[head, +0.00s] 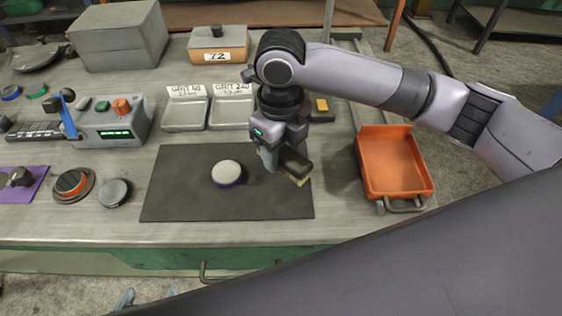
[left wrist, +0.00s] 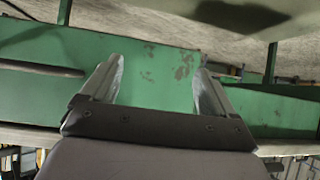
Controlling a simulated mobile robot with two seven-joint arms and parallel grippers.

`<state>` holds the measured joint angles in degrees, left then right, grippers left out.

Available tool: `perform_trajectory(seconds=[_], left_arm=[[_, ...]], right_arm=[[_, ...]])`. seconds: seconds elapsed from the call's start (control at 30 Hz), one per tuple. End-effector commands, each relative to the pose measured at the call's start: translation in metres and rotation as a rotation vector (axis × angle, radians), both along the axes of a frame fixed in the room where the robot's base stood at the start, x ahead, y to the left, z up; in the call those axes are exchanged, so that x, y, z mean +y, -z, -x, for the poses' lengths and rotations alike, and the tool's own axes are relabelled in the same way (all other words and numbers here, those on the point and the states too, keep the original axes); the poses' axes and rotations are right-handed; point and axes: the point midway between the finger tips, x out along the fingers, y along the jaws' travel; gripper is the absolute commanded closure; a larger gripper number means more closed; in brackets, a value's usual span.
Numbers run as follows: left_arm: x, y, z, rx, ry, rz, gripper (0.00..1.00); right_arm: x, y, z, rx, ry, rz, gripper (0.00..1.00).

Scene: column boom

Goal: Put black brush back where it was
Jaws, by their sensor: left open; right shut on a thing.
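The black brush (head: 295,163), a dark block with tan bristles along its lower edge, is held by my right gripper (head: 277,158) over the right part of the dark mat (head: 185,205). The brush is tilted, and I cannot tell whether its bristles touch the mat. My right gripper is shut on it. My left gripper (left wrist: 159,68) is open and empty in the left wrist view, facing the green front of the bench.
A pale round disc with a purple edge (head: 227,173) sits on the mat. Two trays labelled GRIT 40 (head: 184,117) and GRIT 240 (head: 231,112) stand behind it. An orange bin (head: 391,165) is at right. A small yellow-topped block (head: 322,107) lies behind the gripper.

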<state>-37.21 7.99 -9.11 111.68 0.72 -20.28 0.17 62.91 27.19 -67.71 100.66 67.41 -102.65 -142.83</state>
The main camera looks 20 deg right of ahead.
Motion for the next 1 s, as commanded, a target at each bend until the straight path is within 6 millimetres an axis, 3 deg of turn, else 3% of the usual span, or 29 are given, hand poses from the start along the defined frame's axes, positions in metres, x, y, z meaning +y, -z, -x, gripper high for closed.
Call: perform_trajectory(seconds=[0.3, 0.67, 0.7, 0.77, 1.0], left_arm=[[0.0, 0.001, 0.0, 0.0, 0.0, 0.0, 0.12], [0.0, 0.0, 0.0, 0.0, 0.0, 0.0, 0.12], [0.0, 0.0, 0.0, 0.0, 0.0, 0.0, 0.12], [0.0, 0.0, 0.0, 0.0, 0.0, 0.0, 0.12], [0.0, 0.0, 0.0, 0.0, 0.0, 0.0, 0.12]], right_arm=[[0.0, 0.04, 0.001, 0.001, 0.0, 0.0, 0.8], [0.0, 0.044, 0.0, 0.0, 0.0, 0.0, 0.8], [0.0, 0.044, 0.0, 0.0, 0.0, 0.0, 0.45], [0.0, 0.044, 0.0, 0.0, 0.0, 0.0, 0.3], [0.0, 0.044, 0.0, 0.0, 0.0, 0.0, 0.3]])
